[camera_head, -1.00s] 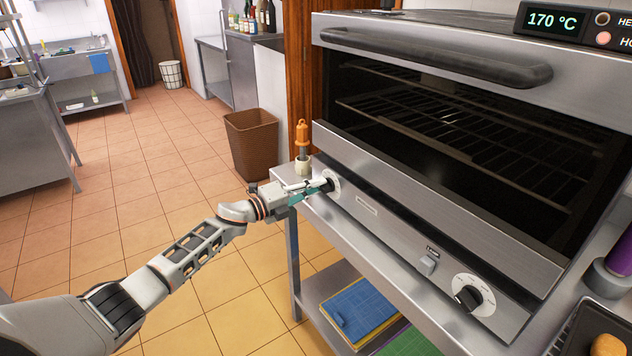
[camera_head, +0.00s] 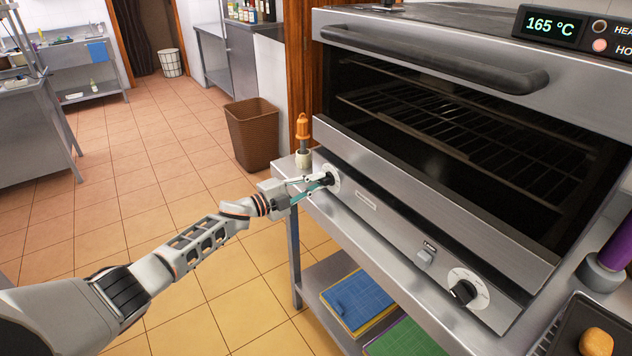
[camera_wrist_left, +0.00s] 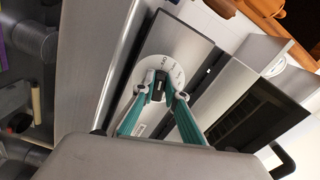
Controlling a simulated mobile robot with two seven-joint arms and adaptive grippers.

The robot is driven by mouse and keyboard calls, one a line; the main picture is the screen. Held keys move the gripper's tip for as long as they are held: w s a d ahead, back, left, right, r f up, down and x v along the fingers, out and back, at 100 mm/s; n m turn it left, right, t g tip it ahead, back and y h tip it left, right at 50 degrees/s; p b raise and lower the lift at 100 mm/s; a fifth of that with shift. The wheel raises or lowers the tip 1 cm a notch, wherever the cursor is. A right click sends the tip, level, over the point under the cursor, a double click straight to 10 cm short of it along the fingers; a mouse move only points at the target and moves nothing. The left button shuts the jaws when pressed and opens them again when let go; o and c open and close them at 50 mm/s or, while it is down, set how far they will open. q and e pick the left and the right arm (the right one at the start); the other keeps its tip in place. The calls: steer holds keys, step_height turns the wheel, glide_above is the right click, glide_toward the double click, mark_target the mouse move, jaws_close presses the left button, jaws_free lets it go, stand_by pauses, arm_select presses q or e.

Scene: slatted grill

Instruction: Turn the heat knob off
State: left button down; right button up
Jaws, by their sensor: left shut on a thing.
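The steel oven's front panel (camera_head: 372,213) has a black knob (camera_head: 328,179) on a pale round dial at its left end. My left gripper (camera_head: 324,182) is at this knob. In the left wrist view its two teal fingers (camera_wrist_left: 160,90) close on the black knob (camera_wrist_left: 158,86) from both sides, in front of the marked dial (camera_wrist_left: 172,66). The dial marks are too small to read surely. A second black knob (camera_head: 463,292) sits on a white dial at the panel's right. The display (camera_head: 550,27) reads 165 °C. My right gripper is not in view.
An orange-handled tool (camera_head: 303,130) stands in a pale holder beside the oven's left corner. A rocker switch (camera_head: 425,257) lies between the knobs. A brown bin (camera_head: 252,135) stands on the floor behind. A dark tray (camera_head: 560,335) is at lower right.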

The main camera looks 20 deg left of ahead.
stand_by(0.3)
arm_select(q)
steer(key=c, duration=2)
jaws_free()
steer(key=shift+c, duration=0.2)
steer(key=v, duration=1.2)
